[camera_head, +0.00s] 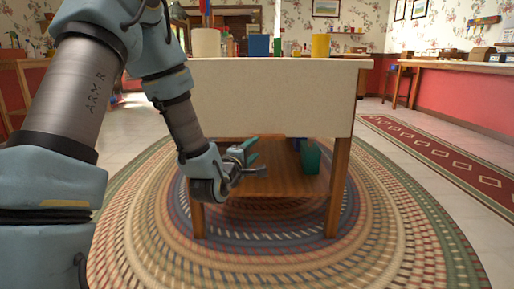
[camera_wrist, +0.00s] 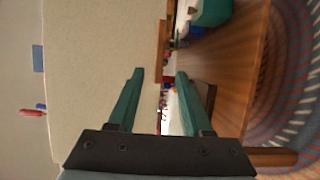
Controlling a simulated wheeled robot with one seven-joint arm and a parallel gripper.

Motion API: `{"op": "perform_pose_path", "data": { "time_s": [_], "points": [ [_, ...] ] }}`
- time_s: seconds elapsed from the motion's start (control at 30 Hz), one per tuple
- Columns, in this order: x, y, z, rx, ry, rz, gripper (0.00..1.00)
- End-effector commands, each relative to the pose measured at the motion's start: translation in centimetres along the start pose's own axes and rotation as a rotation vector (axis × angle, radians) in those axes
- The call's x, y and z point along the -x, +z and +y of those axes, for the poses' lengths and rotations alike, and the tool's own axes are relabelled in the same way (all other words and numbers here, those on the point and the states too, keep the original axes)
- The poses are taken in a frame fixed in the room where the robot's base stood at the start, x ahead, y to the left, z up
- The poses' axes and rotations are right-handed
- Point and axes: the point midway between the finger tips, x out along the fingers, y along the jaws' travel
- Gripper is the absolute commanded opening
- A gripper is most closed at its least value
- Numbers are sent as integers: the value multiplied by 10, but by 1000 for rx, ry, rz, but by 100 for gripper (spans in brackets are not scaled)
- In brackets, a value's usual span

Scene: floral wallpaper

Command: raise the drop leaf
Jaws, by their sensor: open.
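The drop leaf (camera_head: 275,98) is a cream panel hanging down at the front of a wooden table, below the tabletop edge. It fills the left part of the wrist view (camera_wrist: 95,85). My gripper (camera_head: 259,157) is open and empty near the leaf's lower edge, left of its middle. In the wrist view my gripper (camera_wrist: 160,74) has one teal finger over the leaf's face and the other over the open space below its edge. I cannot tell whether a finger touches the leaf.
A wooden lower shelf (camera_head: 275,185) under the table holds a green box (camera_head: 310,157). On the tabletop stand a cream container (camera_head: 206,43), a blue box (camera_head: 258,45) and a yellow cup (camera_head: 320,46). A braided round rug (camera_head: 400,230) lies below. A red-fronted counter (camera_head: 455,95) stands right.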

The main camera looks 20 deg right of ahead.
Motion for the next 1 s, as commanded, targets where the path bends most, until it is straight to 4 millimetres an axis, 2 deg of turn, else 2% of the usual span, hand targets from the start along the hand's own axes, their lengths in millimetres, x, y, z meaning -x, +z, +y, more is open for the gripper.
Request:
{"op": "perform_pose_path", "data": {
  "time_s": [0.3,0.5,0.7,0.97,1.0],
  "points": [
    [-58,0,-3,-1,2,1,50],
    [-86,0,-2,-2,0,0,50],
    [-98,-1,0,-2,-2,1,50],
    [-98,-1,0,-2,-3,1,50],
    [-98,-1,0,-2,-2,1,46]
  ]
}}
